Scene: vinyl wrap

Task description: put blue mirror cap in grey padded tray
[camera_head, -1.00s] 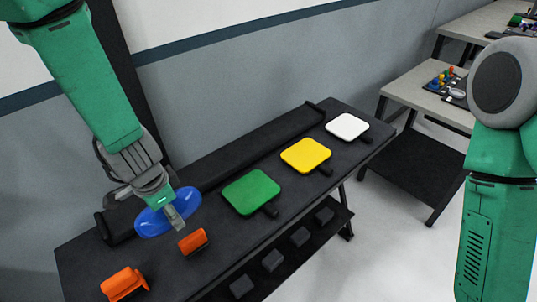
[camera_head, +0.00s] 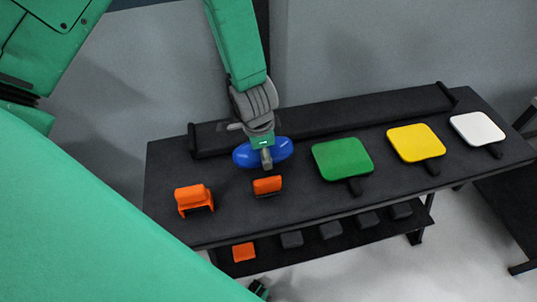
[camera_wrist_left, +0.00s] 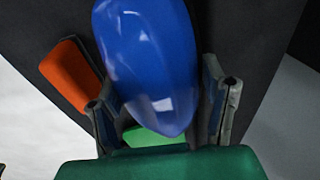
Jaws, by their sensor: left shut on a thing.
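The blue mirror cap (camera_head: 278,151) is a glossy rounded oval shell. My left gripper (camera_head: 266,158) is shut on it over the black bench, to the left of the green paddle. In the left wrist view the cap (camera_wrist_left: 150,65) fills the space between the two fingers (camera_wrist_left: 160,112). I cannot tell how high it is above the bench. I cannot make out a grey padded tray for certain; a long dark trough-like piece (camera_head: 350,108) runs along the back of the bench. My right gripper is not in view.
The black bench (camera_head: 300,215) holds two orange holders (camera_head: 194,199) (camera_head: 267,186) and green (camera_head: 342,158), yellow (camera_head: 416,143) and white (camera_head: 478,128) paddles. A lower shelf carries several dark blocks (camera_head: 331,230) and an orange piece (camera_head: 243,252).

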